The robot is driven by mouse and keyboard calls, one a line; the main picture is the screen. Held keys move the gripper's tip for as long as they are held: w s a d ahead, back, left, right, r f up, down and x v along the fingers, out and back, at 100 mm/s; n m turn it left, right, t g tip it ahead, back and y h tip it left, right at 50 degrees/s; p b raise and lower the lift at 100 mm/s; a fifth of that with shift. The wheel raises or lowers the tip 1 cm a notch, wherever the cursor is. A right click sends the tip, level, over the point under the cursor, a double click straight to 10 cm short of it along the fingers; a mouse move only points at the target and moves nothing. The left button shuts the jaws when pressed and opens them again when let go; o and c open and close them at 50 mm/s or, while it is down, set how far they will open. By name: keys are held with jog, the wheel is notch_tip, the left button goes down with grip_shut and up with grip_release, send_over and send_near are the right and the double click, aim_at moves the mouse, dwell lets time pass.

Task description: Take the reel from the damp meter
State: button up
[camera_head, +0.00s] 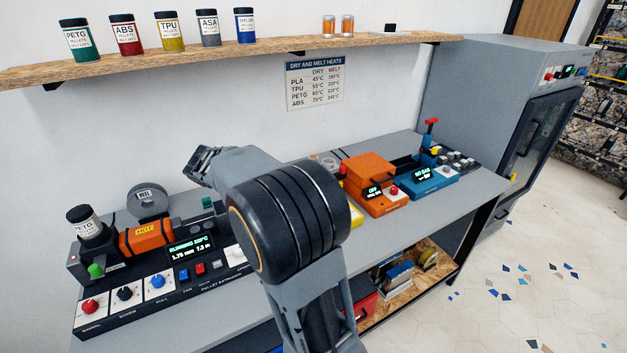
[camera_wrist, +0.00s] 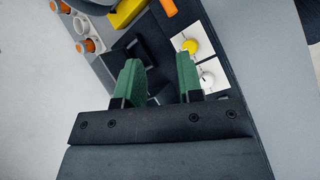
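My gripper (camera_head: 203,158) is raised above the bench, to the left of my large arm joint, in the head view. In the wrist view its two green fingers (camera_wrist: 159,64) stand apart with nothing held between them. An orange box (camera_head: 368,178) with a small lit display and red knob stands right of my arm; it may be the damp meter, but its lettering is too small to be sure. I see no reel on it. A grey round reel (camera_head: 148,203) marked REEL stands behind the pellet extruder at the left. My arm hides the bench middle.
The pellet extruder (camera_head: 135,295) with its jar and knobs fills the left of the bench. A blue machine (camera_head: 431,180) reading NO BAG stands right of the orange box. A shelf (camera_head: 285,45) with several jars runs above. A grey cabinet (camera_head: 500,80) stands at the right.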

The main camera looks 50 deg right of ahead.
jog(key=w+d+f+n+g+h+p, duration=0.1)
jog(key=w+d+n+g+h, duration=0.2)
jog(key=d, duration=0.4)
jog(key=w+d+f+n+h+p, duration=0.1)
jog(key=w+d+n+h, duration=0.15)
jog(key=w+d, duration=0.4)
jog(key=shift+n+g, duration=0.25)
jog(key=shift+g, duration=0.05)
jog(key=x, duration=0.3)
jog(key=p+x, duration=0.1)
jog(key=x, duration=0.2)
jog(key=r+p+x, duration=0.1)
jog(key=x, duration=0.2)
jog(key=shift+s+d, duration=0.1)
jog(key=shift+s, duration=0.2)
jog(key=shift+p+x, duration=1.15)
jog(key=shift+x, duration=1.6)
jog(key=shift+s+d+f, duration=0.1)
jog(key=shift+d, duration=0.3)
jog(key=shift+c, duration=0.4)
grip_shut()
